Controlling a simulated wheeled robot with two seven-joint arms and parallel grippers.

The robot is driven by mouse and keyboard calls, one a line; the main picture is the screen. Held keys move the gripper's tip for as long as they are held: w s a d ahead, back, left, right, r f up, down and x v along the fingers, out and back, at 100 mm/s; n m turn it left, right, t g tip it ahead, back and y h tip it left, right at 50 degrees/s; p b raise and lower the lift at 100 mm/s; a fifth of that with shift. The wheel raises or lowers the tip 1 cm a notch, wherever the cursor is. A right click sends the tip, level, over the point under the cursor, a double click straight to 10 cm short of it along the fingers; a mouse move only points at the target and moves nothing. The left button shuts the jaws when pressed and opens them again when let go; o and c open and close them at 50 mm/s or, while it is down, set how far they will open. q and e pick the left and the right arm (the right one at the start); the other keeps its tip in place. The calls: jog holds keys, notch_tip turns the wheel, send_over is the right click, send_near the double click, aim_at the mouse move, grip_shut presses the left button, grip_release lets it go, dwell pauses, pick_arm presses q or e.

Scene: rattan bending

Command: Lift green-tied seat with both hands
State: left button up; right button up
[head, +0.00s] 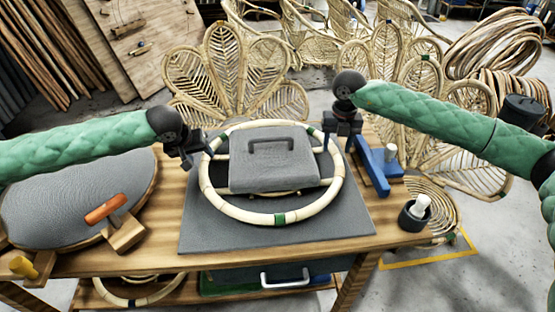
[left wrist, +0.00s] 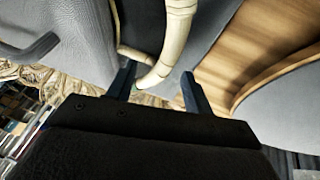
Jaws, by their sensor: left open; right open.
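The green-tied seat is a round rattan ring (head: 238,210) with green ties, one at its front (head: 280,218) and one at its upper right (head: 314,132). It lies on a dark grey mat (head: 210,236) on the wooden table. My left gripper (head: 204,153) is open at the ring's left side; in the left wrist view the ring's pale rod (left wrist: 168,50) passes between the open fingers (left wrist: 160,92). My right gripper (head: 333,146) is open at the ring's upper right; its fingertips are hard to make out.
A blue clamp-like tool (head: 375,168) stands right of the mat. A black cup with a white bottle (head: 415,213) is at the table's right edge. A grey oval panel (head: 60,205) and an orange-handled tool (head: 106,208) lie left. Rattan chairs (head: 232,75) stand behind.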

aim_at(203, 163)
pick_arm(q)
jog(key=shift+s+a+f, duration=0.15)
jog(key=shift+a+f, duration=0.1)
jog(key=shift+a, duration=0.1)
pick_arm(e)
jog(key=shift+w+d, duration=0.25)
jog(key=shift+d, duration=0.3)
pick_arm(q)
jog(key=shift+a, duration=0.15)
pick_arm(e)
jog(key=shift+d+h, duration=0.15)
jog(key=shift+h, duration=0.15)
pick_arm(q)
jog(key=shift+x, duration=3.9)
pick_arm(e)
jog(key=shift+f, duration=3.85)
pick_arm(q)
jog(key=shift+s, duration=0.1)
grip_shut()
pick_arm(e)
grip_shut()
